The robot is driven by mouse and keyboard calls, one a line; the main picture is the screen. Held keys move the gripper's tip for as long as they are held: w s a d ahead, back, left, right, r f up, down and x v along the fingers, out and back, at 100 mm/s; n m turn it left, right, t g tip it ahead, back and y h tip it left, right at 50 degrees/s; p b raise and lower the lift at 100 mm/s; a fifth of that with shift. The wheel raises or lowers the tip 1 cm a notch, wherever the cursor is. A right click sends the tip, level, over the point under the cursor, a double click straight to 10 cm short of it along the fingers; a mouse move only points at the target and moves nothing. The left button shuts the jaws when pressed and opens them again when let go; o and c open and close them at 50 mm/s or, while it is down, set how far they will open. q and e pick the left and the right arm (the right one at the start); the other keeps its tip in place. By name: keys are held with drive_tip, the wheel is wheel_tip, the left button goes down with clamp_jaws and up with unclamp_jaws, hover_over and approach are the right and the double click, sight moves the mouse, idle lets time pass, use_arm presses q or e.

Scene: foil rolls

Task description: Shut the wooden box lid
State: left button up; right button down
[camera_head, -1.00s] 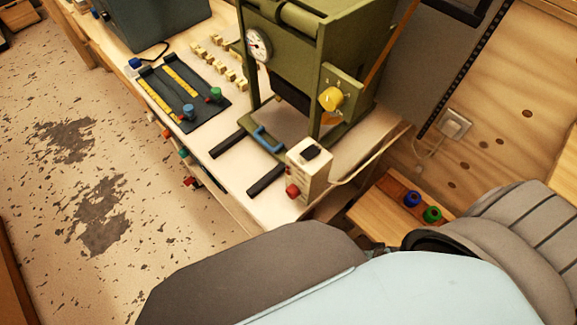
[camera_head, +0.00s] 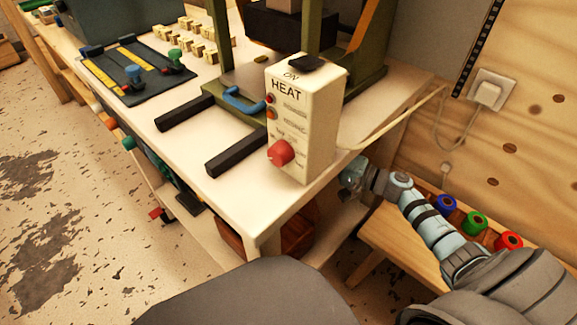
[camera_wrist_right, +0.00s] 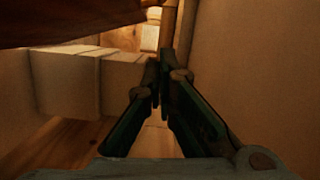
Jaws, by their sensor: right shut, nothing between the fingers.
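A reddish-brown wooden box (camera_head: 297,236) shows partly beneath the front corner of the white table in the head view. The table hides most of it, and I cannot tell how its lid stands. In the wrist view, a dark reddish-brown wooden surface (camera_wrist_right: 65,22) crosses the upper left; I cannot tell if it is the lid. My right gripper (camera_wrist_right: 163,72) is shut and empty, beside a pale wall. In the head view my right arm reaches in from the right, and its fingers are hidden around the table's right side. My left gripper is not in view.
A white HEAT control box (camera_head: 304,125) with a red knob stands at the table's corner. A low wooden bench (camera_head: 385,245) on the right holds blue, green and red rolls. A cable runs to a wall socket (camera_head: 489,92). Open floor (camera_head: 90,225) lies at left.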

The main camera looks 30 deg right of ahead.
drive_tip(key=a, duration=0.1)
drive_tip(key=w+a, duration=0.1)
drive_tip(key=a, duration=0.1)
drive_tip(key=w+a, duration=0.1)
drive_tip(key=a, duration=0.1)
drive_tip(key=shift+w+a+f, duration=0.15)
drive_tip(key=shift+a+f, duration=0.1)
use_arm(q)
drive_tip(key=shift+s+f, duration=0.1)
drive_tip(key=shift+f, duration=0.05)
use_arm(e)
drive_tip(key=shift+a+f, duration=0.15)
drive_tip(key=shift+a, duration=0.1)
